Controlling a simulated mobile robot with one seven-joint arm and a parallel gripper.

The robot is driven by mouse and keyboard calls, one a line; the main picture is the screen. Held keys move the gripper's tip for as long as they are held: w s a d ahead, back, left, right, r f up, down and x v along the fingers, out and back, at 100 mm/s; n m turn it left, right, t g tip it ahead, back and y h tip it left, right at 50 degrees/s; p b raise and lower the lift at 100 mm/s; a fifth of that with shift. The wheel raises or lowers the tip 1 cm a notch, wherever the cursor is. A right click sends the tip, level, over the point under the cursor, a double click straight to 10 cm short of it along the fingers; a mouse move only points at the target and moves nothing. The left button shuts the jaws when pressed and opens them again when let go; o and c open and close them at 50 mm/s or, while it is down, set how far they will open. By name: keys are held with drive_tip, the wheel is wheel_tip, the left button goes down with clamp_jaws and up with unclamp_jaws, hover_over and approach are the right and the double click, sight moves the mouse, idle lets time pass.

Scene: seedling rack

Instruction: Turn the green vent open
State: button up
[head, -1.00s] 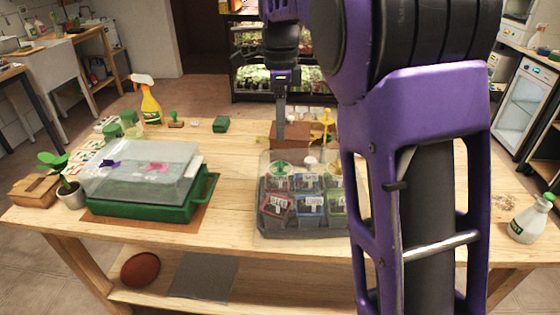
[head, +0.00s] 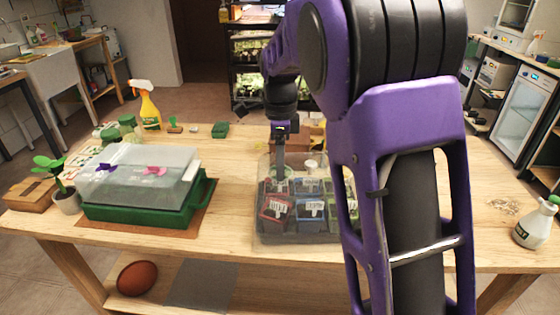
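A clear plastic box (head: 268,239) stands right of centre on the wooden table, with several labelled pots inside. Its right side is hidden by my arm. My gripper (head: 280,173) points straight down at the back left of this box, where a green vent stood in view a second ago. The gripper now covers nearly all of that vent. I cannot tell whether the fingers touch it or are open or shut. A second clear lid on a green tray (head: 140,214) at the left carries a purple vent (head: 105,166) and a pink vent (head: 155,170).
A potted seedling (head: 65,195) and a wooden box (head: 28,195) stand at the left edge. A yellow spray bottle (head: 150,110) stands at the back, a white bottle (head: 535,225) at the right. The table between tray and clear box is clear.

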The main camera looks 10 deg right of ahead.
clamp_jaws()
drive_tip(key=shift+r+n+p, duration=0.1)
drive_tip(key=shift+n+p, duration=0.2)
drive_tip(key=shift+n, duration=0.1)
drive_tip(key=n+p, duration=0.2)
drive_tip(key=shift+n, duration=0.3)
drive_tip(key=n+p, duration=0.2)
drive_tip(key=n, duration=0.3)
drive_tip(key=shift+n, duration=0.3)
drive_tip(key=n+p, duration=0.2)
drive_tip(key=n, duration=0.2)
drive_tip(key=shift+n+p, duration=0.55)
drive_tip(key=shift+n, duration=1.95)
